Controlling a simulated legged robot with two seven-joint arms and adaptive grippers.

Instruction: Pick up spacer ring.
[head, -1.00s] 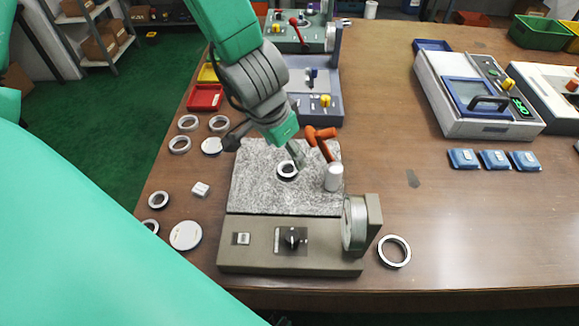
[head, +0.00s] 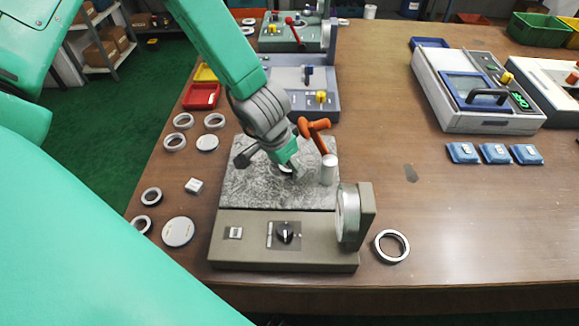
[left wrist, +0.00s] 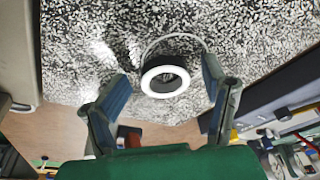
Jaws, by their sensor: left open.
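A ring with a white face and dark bore, which I take for the spacer ring (left wrist: 151,80), lies on the speckled grey plate (head: 247,187) of a bench gauge. In the head view the ring (head: 285,169) is mostly hidden behind my left gripper (head: 291,170). In the left wrist view the open fingers of my left gripper (left wrist: 166,76) are spread either side of the ring, with clear gaps. Nothing is held. A thin curved line shows on the plate just behind the ring. I cannot tell the height of the fingertips above the plate. My right gripper is not in view.
A white post (head: 328,171) and orange-handled lever (head: 316,135) stand close right of my left gripper. A round dial (head: 347,213) rises at the plate's front right. Several loose rings lie left; one ring (head: 391,246) lies right. The table's middle right is mostly clear.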

